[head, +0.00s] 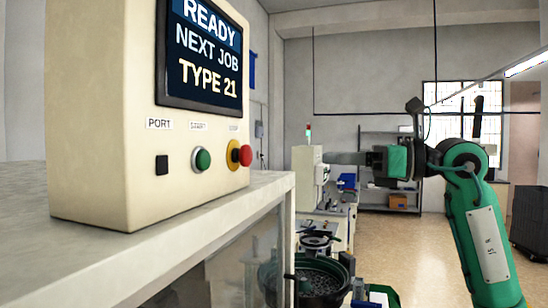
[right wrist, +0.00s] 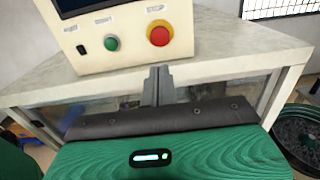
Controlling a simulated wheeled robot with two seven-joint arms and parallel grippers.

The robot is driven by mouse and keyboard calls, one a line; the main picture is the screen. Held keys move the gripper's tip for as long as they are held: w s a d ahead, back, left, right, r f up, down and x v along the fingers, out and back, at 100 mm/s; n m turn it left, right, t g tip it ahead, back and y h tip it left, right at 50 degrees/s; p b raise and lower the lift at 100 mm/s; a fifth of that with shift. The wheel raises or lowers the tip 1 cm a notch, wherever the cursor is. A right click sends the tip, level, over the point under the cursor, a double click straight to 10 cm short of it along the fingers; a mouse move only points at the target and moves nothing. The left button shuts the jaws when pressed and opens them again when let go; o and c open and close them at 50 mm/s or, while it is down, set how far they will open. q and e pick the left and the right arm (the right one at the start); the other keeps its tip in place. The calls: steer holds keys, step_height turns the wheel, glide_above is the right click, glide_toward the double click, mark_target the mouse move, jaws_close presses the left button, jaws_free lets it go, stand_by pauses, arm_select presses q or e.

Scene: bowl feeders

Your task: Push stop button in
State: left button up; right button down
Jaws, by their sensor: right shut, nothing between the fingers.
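The red stop button (head: 246,156) sits on a yellow base at the right of the cream control box's front face, and sticks out. In the right wrist view the stop button (right wrist: 159,34) is straight beyond the fingertips. My right gripper (head: 328,158) is shut and empty, its fingers pointing left at about the button's height. A clear gap separates the fingertips from the button. In the right wrist view the shut fingers (right wrist: 159,72) lie just below the button. My left gripper is not in view.
The control box (head: 105,120) also carries a green start button (head: 201,159), a black port (head: 162,165) and a screen reading "READY NEXT JOB TYPE 21" (head: 205,50). It stands on a pale bench (head: 180,225). A dark round bowl feeder (head: 318,280) stands beyond the bench.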

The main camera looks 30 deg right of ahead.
mark_target(249, 156)
steer(key=p+x, duration=0.6)
steer(key=x, duration=0.6)
steer(key=shift+w+a+r, duration=0.15)
steer(key=shift+w+a, duration=0.5)
steer(key=shift+w, duration=0.1)
